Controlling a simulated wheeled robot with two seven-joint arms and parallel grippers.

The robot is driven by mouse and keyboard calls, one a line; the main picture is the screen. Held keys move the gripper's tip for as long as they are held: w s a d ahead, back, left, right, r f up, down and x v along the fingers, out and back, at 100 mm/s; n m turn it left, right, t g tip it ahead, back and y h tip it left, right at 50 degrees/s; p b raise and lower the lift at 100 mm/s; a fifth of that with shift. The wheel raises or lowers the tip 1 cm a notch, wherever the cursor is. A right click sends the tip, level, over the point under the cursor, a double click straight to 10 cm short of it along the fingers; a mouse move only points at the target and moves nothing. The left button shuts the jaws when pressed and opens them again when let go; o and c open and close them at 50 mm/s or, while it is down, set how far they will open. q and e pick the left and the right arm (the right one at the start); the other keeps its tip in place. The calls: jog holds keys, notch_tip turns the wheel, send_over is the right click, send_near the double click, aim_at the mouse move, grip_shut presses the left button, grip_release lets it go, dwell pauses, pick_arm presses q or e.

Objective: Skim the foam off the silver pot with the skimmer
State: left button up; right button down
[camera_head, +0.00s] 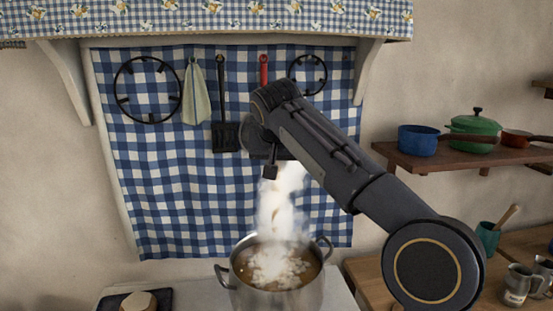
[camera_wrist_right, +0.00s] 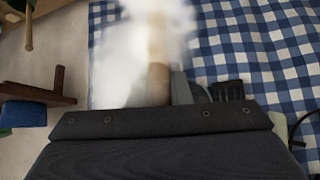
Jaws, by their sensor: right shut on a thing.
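The silver pot (camera_head: 277,297) stands on the stove at the bottom centre, full of brown liquid with white foam (camera_head: 272,268) over much of its surface. White steam rises from it. My right gripper (camera_head: 270,168) is above the pot, partly hidden by its own wrist and the steam. In the right wrist view it is shut on a tan handle (camera_wrist_right: 158,82), apparently the skimmer's. Steam blurs this handle, and the tool's head cannot be made out in either view. My left gripper is not in view.
A dark spatula (camera_head: 224,135), a cloth (camera_head: 196,95), a red-handled tool (camera_head: 263,70) and black trivets (camera_head: 147,118) hang on the wall. A shelf (camera_head: 432,160) at right holds pans. A dark tray (camera_head: 158,299) is left of the pot; a cup (camera_head: 488,238) stands right.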

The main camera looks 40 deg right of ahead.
aim_at(276, 183)
jog(key=shift+w+d+f+b, duration=0.1)
jog(key=shift+w+f+b, duration=0.05)
jog(key=shift+f+b, duration=1.2)
jog(key=shift+w+d+f+b, duration=0.15)
jog(key=shift+f+b, duration=0.7)
jog(key=shift+f, duration=1)
